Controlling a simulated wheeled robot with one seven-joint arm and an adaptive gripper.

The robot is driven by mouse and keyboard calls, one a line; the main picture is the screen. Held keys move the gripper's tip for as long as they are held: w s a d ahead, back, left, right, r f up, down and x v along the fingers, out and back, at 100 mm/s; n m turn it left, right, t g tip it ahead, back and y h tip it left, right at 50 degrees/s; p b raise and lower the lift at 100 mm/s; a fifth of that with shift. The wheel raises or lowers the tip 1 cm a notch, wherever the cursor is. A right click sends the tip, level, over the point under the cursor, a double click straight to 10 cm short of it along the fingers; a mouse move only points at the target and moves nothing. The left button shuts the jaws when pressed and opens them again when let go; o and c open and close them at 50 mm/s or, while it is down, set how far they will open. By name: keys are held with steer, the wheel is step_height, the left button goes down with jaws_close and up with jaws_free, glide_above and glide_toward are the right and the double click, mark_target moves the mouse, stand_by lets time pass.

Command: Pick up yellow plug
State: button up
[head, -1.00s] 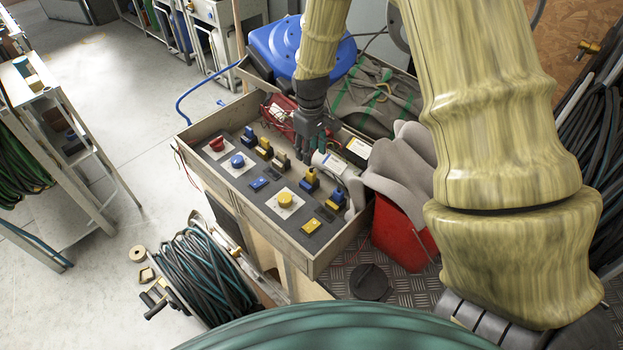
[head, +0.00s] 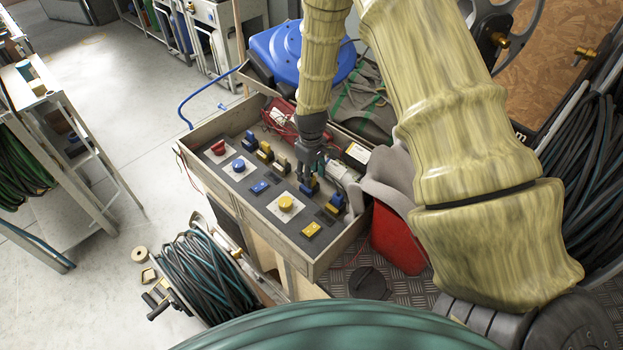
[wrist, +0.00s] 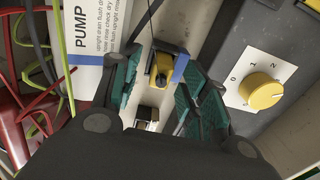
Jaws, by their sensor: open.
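A yellow plug (wrist: 161,66) with a blue part beside it shows between my fingers in the wrist view. In the head view, a blue and yellow connector (head: 309,187) sits on the dark panel right below my gripper (head: 313,176), partly hidden by it. My gripper (wrist: 157,88) is open, its green-padded fingers on either side of the yellow plug. I cannot tell if they touch it.
A round yellow knob (wrist: 262,90) marked 0, 1, 2 is close on the right. A PUMP label (wrist: 88,32) and red wires (wrist: 22,95) lie left. The wooden tray wall (head: 318,262) edges the panel. A red bucket (head: 398,243) stands right.

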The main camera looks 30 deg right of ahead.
steer(key=shift+f, duration=0.75)
steer(key=shift+c, duration=0.2)
jaws_close()
